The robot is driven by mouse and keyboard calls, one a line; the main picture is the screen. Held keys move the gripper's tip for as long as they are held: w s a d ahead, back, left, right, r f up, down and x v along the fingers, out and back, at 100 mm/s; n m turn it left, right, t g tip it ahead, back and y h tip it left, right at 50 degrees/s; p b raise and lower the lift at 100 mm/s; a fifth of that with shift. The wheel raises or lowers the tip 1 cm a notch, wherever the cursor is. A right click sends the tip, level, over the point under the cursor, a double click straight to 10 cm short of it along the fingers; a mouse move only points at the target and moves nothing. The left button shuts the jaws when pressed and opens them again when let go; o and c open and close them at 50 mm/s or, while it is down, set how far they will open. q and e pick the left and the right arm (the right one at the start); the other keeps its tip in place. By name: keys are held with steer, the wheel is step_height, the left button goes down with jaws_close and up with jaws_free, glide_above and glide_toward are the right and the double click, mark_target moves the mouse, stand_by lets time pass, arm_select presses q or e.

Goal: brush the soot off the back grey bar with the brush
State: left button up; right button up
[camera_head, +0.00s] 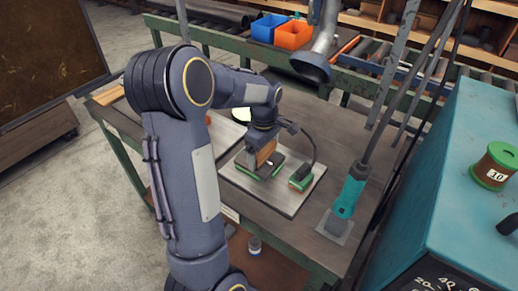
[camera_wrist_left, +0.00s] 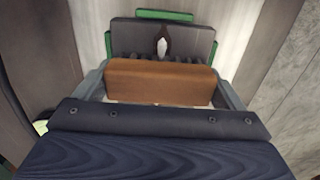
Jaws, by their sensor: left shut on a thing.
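My left gripper (camera_head: 263,141) is shut on a brush with a brown wooden block (camera_wrist_left: 160,82), above a pale plate on the bench. Dark bristles (camera_wrist_left: 150,60) show just beyond the block in the left wrist view. A grey bar (camera_wrist_left: 190,38) with green edges lies right beyond the bristles; it also shows under the brush in the head view (camera_head: 278,166). It bears a white spot with a brown mark round it. The bristle tips are hidden, so I cannot tell whether they touch the bar. I cannot make out soot clearly. My right gripper is not in view.
A smaller green-edged piece (camera_head: 301,178) lies to the right on the pale plate (camera_head: 290,205). A teal-handled tool (camera_head: 349,194) stands on a grey pad at the right. A grey duct nozzle (camera_head: 311,66) hangs behind. A teal cabinet (camera_head: 450,190) stands at the right.

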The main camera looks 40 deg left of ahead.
arm_select(q)
steer(key=shift+w+d, duration=0.2)
steer(key=shift+d, duration=1.55)
steer(key=shift+s+a+p, duration=0.2)
steer(key=shift+a+p, duration=0.05)
steer(key=shift+a, duration=1.5)
steer(key=shift+s+a+p, duration=0.15)
steer(key=shift+a+p, duration=0.1)
steer(key=shift+a, duration=1.5)
steer(key=shift+s+a, duration=0.2)
steer(key=shift+a, duration=1.15)
steer(key=shift+w+d+p, duration=0.1)
steer(key=shift+w+d, duration=0.1)
steer(key=shift+d, duration=1.4)
steer(key=shift+w+d+p, duration=0.15)
steer(key=shift+d, duration=1.5)
steer(key=shift+w+d+p, duration=0.1)
steer(key=shift+w+d, duration=0.1)
steer(key=shift+d, duration=1.4)
step_height(320, 180, up, 7)
steer(key=p, duration=0.6)
steer(key=shift+f, duration=0.15)
